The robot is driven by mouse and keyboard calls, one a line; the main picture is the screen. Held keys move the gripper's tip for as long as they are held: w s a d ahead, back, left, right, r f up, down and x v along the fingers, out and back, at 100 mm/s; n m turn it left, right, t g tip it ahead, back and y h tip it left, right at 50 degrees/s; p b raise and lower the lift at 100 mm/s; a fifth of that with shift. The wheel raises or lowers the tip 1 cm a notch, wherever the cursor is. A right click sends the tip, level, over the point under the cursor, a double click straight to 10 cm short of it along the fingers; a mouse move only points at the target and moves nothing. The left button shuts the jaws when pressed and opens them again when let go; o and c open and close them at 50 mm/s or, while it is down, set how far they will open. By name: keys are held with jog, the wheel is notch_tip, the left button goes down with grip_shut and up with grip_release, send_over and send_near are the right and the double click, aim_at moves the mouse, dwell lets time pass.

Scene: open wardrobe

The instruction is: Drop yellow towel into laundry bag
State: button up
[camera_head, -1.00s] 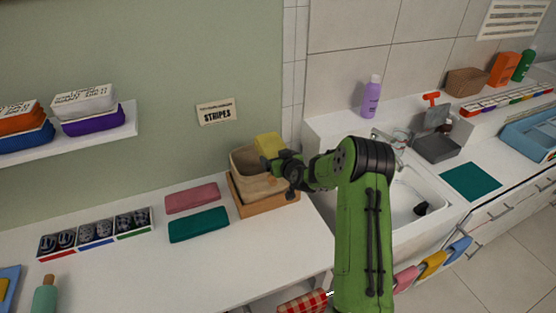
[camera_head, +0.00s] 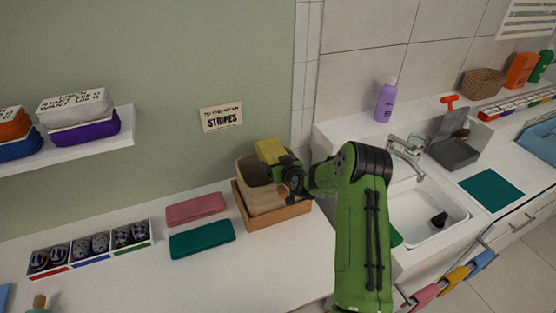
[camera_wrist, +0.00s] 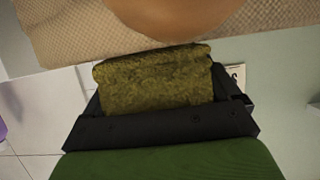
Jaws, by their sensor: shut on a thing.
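The folded yellow towel (camera_head: 270,150) is in my gripper (camera_head: 283,160), at the upper right part of the laundry bag. In the wrist view the towel (camera_wrist: 155,80) sits between the dark fingers of my gripper (camera_wrist: 160,105), which is shut on it. The beige laundry bag (camera_head: 252,180) stands open in a wooden tray on the counter. In the wrist view the bag's woven fabric (camera_wrist: 85,30) shows just beyond the towel. I cannot tell whether the towel touches the bag. My gripper hides part of the bag's right side.
The wooden tray (camera_head: 280,215) surrounds the bag's base. A pink folded cloth (camera_head: 195,208) and a green folded cloth (camera_head: 202,239) lie left of it. A sink (camera_head: 425,215) is to the right. A "STRIPES" sign (camera_head: 221,117) is on the wall above.

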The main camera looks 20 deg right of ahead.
jog(key=shift+s+f, duration=0.1)
jog(key=shift+s, duration=0.15)
jog(key=o, duration=1.8)
jog(key=shift+w, duration=0.1)
jog(key=b+v, duration=0.3)
jog(key=v, duration=1.2)
jog(key=shift+s, duration=0.35)
jog(key=s+a+r+n+g+y, duration=0.1)
jog(key=s+a+r+n+g, duration=0.15)
jog(key=a, duration=0.35)
jog(key=s+a+r+n+g+y, duration=0.1)
jog(key=s+a+r+g, duration=0.1)
jog(key=s+a+r, duration=0.3)
jog(key=s+r+m+g, duration=0.1)
jog(key=s, duration=0.6)
jog(key=s+a+r+m+g+h, duration=0.1)
jog(key=s+r, duration=0.1)
jog(key=s, duration=0.5)
jog(key=s+a+r+m+g+h, duration=0.1)
jog(key=s, duration=0.7)
jog(key=shift+a+r+m+g, duration=0.15)
jog(key=shift+a+m+g, duration=0.1)
